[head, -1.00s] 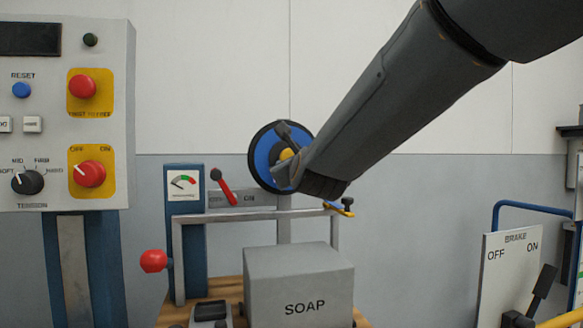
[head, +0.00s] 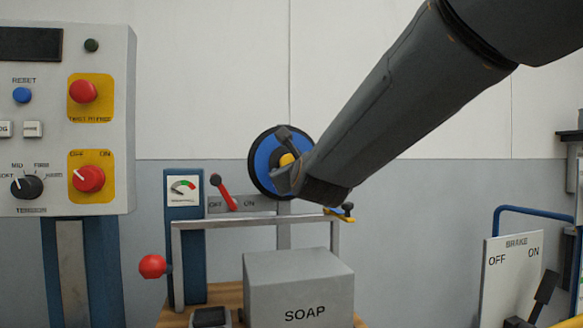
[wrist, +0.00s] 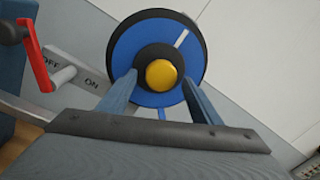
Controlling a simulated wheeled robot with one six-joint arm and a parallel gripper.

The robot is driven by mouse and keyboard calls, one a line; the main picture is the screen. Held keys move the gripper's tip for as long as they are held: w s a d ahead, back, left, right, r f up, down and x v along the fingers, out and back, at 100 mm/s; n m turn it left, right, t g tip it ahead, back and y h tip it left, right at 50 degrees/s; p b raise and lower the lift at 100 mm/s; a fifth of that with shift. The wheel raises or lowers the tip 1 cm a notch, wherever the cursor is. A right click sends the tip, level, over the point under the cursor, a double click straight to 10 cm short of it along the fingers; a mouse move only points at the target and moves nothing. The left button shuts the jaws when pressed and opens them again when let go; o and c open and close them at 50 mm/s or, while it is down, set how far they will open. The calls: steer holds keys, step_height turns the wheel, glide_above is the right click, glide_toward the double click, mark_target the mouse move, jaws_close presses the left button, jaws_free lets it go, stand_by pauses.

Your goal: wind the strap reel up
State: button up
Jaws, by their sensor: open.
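The strap reel (head: 264,160) is a blue disc with a black rim on the wall, in the middle of the head view. In the wrist view the reel (wrist: 122,45) faces me, with a white stripe at its upper right. A yellow knob (wrist: 161,75) sits on its dark hub. My gripper (wrist: 159,80) is open at the reel's face, with one finger on each side of the hub and knob. I cannot tell whether the fingers touch the hub. In the head view my gripper (head: 283,157) covers the reel's lower right part.
A red lever (head: 223,192) on an OFF/ON plate is close to the reel's lower left. Below are a grey frame (head: 250,218), a red ball knob (head: 152,266) and a SOAP box (head: 298,290). A control panel (head: 60,120) stands left, a BRAKE panel (head: 512,265) right.

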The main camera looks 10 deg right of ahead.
steer(key=s, duration=0.7)
steer(key=shift+d+f, duration=0.2)
steer(key=shift+d, duration=0.05)
steer(key=shift+r, duration=0.1)
